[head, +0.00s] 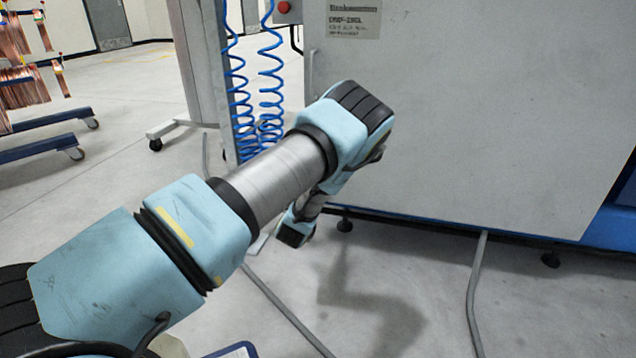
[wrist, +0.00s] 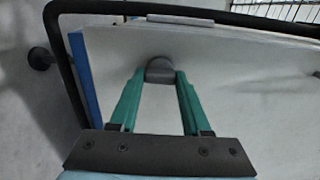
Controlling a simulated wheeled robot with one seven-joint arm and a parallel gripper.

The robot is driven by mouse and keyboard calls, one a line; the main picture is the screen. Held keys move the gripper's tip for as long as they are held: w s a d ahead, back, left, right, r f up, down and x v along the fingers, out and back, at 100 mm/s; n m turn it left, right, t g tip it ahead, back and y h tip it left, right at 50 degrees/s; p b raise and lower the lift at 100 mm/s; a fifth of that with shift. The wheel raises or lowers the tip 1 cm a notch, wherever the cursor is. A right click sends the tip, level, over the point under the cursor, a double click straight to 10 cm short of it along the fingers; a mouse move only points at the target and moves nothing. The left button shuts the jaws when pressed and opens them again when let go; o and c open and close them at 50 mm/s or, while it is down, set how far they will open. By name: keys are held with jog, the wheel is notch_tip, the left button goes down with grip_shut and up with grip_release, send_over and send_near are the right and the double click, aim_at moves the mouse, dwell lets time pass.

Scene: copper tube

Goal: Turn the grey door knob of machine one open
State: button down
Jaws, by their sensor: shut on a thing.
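The grey door knob (wrist: 160,68) shows in the wrist view, on a pale grey panel (wrist: 225,65). The two green fingers of my gripper (wrist: 160,84) reach up to it and are shut on it, one on each side. In the head view the large grey machine (head: 480,110) stands at the right, with a name plate near its top left. My arm reaches toward its left edge there. The knob and my gripper's fingertips are hidden behind my arm in the head view.
Blue coiled hoses (head: 270,90) hang beside the machine's left edge. A red button (head: 284,7) is above them. Grey cables (head: 476,290) run along the floor. A cart with copper tubes (head: 18,80) stands at the far left. Open floor lies between.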

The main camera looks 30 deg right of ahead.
jog(key=shift+c, duration=1.8)
grip_release()
jog(key=p+v, duration=0.3)
jog(key=v, duration=0.7)
jog(key=shift+s+a, duration=0.3)
